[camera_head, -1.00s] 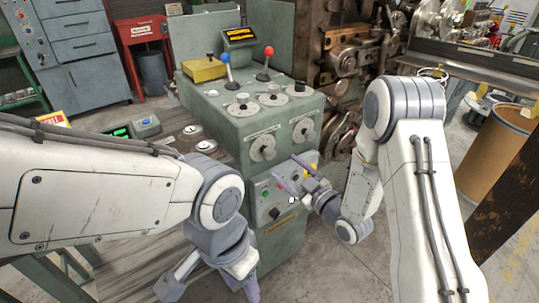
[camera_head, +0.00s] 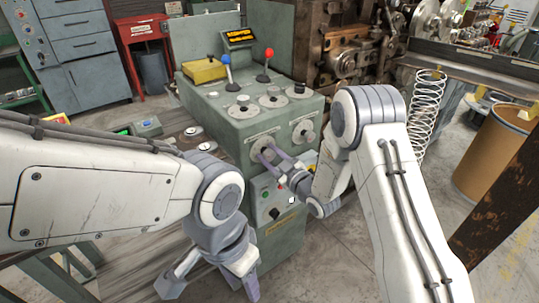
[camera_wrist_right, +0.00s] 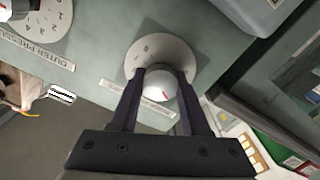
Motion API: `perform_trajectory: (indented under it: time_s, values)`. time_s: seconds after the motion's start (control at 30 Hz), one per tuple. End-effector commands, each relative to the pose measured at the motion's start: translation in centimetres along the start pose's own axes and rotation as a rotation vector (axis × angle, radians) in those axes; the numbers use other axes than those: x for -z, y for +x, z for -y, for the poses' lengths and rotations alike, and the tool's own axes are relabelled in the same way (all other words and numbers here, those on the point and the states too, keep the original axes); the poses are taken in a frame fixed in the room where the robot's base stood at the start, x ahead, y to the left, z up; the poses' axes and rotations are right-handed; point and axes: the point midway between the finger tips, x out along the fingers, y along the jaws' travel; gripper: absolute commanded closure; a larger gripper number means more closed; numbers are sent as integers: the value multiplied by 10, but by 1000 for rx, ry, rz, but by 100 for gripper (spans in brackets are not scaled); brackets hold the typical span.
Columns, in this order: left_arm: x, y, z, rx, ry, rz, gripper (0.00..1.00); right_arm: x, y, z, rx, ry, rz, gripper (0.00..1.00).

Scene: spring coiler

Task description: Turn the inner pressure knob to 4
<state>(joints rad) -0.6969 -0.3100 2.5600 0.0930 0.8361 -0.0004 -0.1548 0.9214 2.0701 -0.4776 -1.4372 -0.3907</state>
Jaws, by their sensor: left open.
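The inner pressure knob (camera_head: 262,149) seems to be the left of two dial knobs on the front of the green machine. Its label is partly covered in the right wrist view. There, its pale round cap (camera_wrist_right: 159,92) with a small red mark sits on a grey dial (camera_wrist_right: 150,50). My right gripper (camera_head: 268,151) is at this knob, one finger on each side, as the right wrist view also shows (camera_wrist_right: 162,85). I cannot tell whether the fingers press on it. My left gripper (camera_head: 213,285) is open and empty, low in front of the machine.
The outer pressure dial (camera_wrist_right: 38,22) is close by in the right wrist view, and its knob (camera_head: 304,132) is right of the first. More dials (camera_head: 273,97) and two levers (camera_head: 227,72) are on top. A button box (camera_head: 275,197) is below. A spring coil (camera_head: 427,105) stands at right.

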Motion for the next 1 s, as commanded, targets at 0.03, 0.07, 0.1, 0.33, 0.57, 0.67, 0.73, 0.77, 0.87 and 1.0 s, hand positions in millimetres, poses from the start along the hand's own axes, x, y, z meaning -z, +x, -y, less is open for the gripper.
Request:
perform_trajectory:
  time_s: [0.03, 0.07, 0.1, 0.33, 0.57, 0.67, 0.73, 0.77, 0.87, 1.0]
  values:
    - [0, 0, 0, 0, 0, 0, 50, 0, 0, 0, 0, 0, 0, 81]
    - [0, 0, 0, 0, 0, 0, 50, 0, 0, 0, 0, 0, 0, 92]
    - [0, 0, 0, 0, 0, 0, 50, 0, 0, 0, 0, 0, 0, 100]
    - [0, 1, 0, 0, 0, 0, 50, 0, 0, 0, 1, 15, 0, 100]
    - [0, 6, 0, 0, 0, 0, 50, -1, 0, 0, 0, 106, 0, 100]
    - [0, 8, 1, 0, 0, 0, 50, -1, 0, 0, 0, 176, -1, 100]
    - [-1, 11, 1, 0, 0, 0, 50, -1, 0, 0, 0, 234, -2, 100]
    - [-1, 12, 1, 0, 0, 0, 50, -1, 0, 0, 0, 261, -2, 100]
    - [-1, 14, 1, 0, 0, 0, 50, -1, 0, 0, 0, 355, -1, 100]
    - [-1, 18, 1, 0, 0, 0, 50, -1, -1, -1, 0, 489, 0, 100]
